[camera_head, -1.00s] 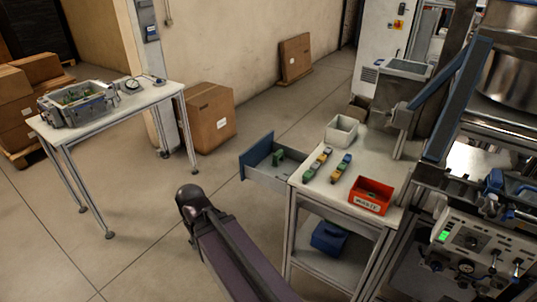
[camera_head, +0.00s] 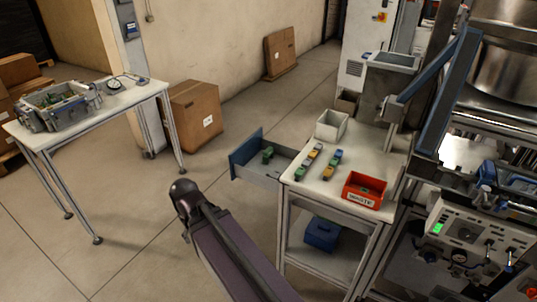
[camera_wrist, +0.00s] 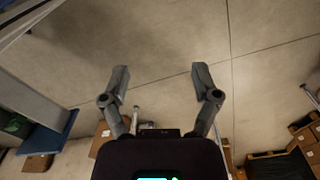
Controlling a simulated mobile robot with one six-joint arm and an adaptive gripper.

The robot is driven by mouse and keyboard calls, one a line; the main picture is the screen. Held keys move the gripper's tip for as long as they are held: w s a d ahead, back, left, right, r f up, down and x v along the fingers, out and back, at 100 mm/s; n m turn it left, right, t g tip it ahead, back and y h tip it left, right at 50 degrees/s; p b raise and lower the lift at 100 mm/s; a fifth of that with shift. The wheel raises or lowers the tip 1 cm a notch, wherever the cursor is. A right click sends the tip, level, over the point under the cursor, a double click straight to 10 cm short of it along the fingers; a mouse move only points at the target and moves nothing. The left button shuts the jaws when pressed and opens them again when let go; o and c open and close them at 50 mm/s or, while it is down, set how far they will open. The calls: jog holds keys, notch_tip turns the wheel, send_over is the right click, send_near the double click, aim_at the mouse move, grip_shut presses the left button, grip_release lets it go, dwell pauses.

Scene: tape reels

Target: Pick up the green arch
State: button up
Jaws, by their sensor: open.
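A small green arch-like piece (camera_head: 267,155) lies in the open drawer (camera_head: 258,175) at the left side of the workbench in the head view. A green patch (camera_wrist: 16,124) shows at the left edge of the wrist view, partly cut off, beside the drawer's blue front (camera_wrist: 48,138). My gripper (camera_wrist: 160,78) is open and empty, with its two fingers spread over bare floor. It is apart from the drawer, which lies to its left in the wrist view. In the head view my arm hides most of the gripper.
The workbench (camera_head: 345,205) holds two rows of coloured blocks, a grey bin (camera_head: 331,126) and a red bin (camera_head: 364,190). A blue box (camera_head: 321,233) sits on its lower shelf. A side table (camera_head: 140,97) stands at left.

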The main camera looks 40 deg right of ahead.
jog(key=w+d+f+n+t+h+b, duration=0.1)
jog(key=w+d+f+n+h+b, duration=0.15)
jog(key=w+d, duration=0.45)
notch_tip(320, 180, up, 3)
jog(key=n+t+h+b, duration=0.4)
jog(key=n+h+b, duration=0.5)
jog(key=n, duration=1.1)
send_over(264, 154)
jog(key=s+a+p, duration=0.1)
jog(key=a, duration=0.1)
jog(key=shift+a+r+m+h, duration=0.15)
jog(key=shift+a+m+h, duration=0.1)
jog(key=shift+h, duration=0.2)
notch_tip(264, 154, down, 8)
jog(key=b, duration=0.8)
jog(key=shift+d+f+b, duration=0.2)
jog(key=shift+f+b, duration=0.1)
jog(key=shift+x, duration=1)
